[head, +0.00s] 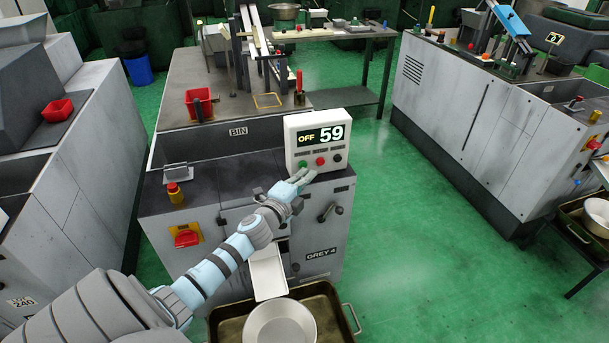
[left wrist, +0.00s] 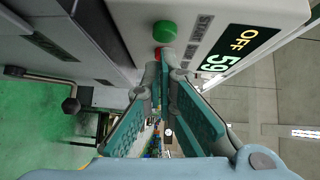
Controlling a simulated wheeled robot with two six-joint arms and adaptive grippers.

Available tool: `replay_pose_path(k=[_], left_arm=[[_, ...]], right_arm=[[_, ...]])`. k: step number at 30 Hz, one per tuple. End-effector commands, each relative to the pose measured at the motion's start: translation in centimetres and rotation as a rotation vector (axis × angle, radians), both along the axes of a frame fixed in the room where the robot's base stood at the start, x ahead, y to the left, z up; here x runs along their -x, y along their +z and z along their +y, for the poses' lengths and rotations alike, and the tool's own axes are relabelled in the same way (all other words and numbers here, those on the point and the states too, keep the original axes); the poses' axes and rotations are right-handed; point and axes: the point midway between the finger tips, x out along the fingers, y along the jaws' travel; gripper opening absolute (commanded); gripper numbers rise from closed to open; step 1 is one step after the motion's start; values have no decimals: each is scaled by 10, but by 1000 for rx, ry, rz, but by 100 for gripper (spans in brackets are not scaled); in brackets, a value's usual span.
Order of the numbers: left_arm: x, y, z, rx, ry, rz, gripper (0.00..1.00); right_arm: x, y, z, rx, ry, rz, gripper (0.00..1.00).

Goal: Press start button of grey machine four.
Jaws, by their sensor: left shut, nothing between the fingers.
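The grey machine (head: 240,215) bears a GREY 4 plate and a white control box (head: 295,135). Its display (head: 321,136) reads OFF 59. Below the display sit a green button (head: 303,164), a red button (head: 320,161) and a black knob (head: 337,158). In the left wrist view the green button (left wrist: 164,30) is next to the word START, with the red button (left wrist: 157,52) partly behind my fingertips. My left gripper (head: 305,175) is shut and empty, just in front of and below the buttons; contact cannot be told. My right gripper is not in view.
A red switch (head: 187,238) on a yellow plate and an amber-topped post (head: 174,191) are at the machine's left. A white chute (head: 267,270) leads to a tray (head: 225,322) with a round pan (head: 279,325). Green floor (head: 420,240) is clear to the right.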

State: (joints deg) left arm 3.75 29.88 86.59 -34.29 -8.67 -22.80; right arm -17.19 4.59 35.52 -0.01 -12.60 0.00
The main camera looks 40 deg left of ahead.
Motion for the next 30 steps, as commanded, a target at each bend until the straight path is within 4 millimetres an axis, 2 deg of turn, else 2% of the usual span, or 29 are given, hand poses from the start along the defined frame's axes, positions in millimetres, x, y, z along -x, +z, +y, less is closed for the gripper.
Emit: replay_pose_path(k=[3,13,20,30], left_arm=[[-4,-1,6,-1,0,0,0],[-5,0,8,0,0,-1,0],[-9,-1,24,-1,2,-1,0],[-9,1,20,0,1,-1,0]], right_arm=[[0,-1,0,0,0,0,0],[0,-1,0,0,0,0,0],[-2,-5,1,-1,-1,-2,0],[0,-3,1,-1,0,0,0]])
